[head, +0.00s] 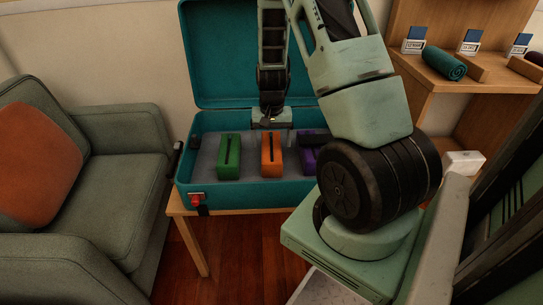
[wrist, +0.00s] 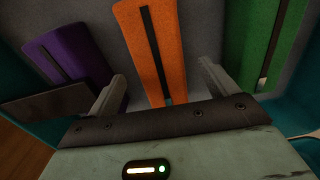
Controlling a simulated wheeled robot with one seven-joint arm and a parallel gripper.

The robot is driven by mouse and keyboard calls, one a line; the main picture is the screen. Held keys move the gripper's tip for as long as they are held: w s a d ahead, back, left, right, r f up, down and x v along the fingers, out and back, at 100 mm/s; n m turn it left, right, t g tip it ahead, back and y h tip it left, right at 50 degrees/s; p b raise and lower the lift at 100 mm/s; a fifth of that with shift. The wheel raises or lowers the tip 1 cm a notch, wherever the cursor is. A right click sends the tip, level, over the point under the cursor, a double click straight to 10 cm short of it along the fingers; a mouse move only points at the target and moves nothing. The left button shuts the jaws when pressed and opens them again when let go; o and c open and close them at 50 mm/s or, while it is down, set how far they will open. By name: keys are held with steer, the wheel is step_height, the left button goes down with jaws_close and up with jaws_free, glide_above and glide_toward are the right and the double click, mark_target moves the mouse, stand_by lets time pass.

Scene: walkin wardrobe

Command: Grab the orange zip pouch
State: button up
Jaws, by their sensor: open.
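The orange zip pouch (head: 271,158) lies in the teal open suitcase (head: 235,199), between a green pouch (head: 228,158) and a purple pouch (head: 310,158). Each has a dark zip strip. My gripper (head: 271,124) is over the suitcase at the far end of the orange pouch. In the wrist view the orange pouch (wrist: 147,45) runs between the two spread fingers of my gripper (wrist: 162,85). The fingers are open and hold nothing. The purple pouch (wrist: 65,50) is to the left and the green pouch (wrist: 262,45) to the right. Whether the fingers touch the orange pouch I cannot tell.
The suitcase lid (head: 222,60) stands raised behind my gripper. The suitcase rests on a wooden table (head: 195,242). A dark flat item (head: 314,136) lies by the purple pouch. A green armchair (head: 125,190) is at left, and wooden shelves (head: 430,100) are at right.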

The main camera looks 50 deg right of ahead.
mark_target(272, 146)
step_height(272, 146, down, 5)
steer(key=shift+w+d+f+b, duration=0.1)
steer(key=shift+b, duration=0.9)
steer(key=c, duration=1.2)
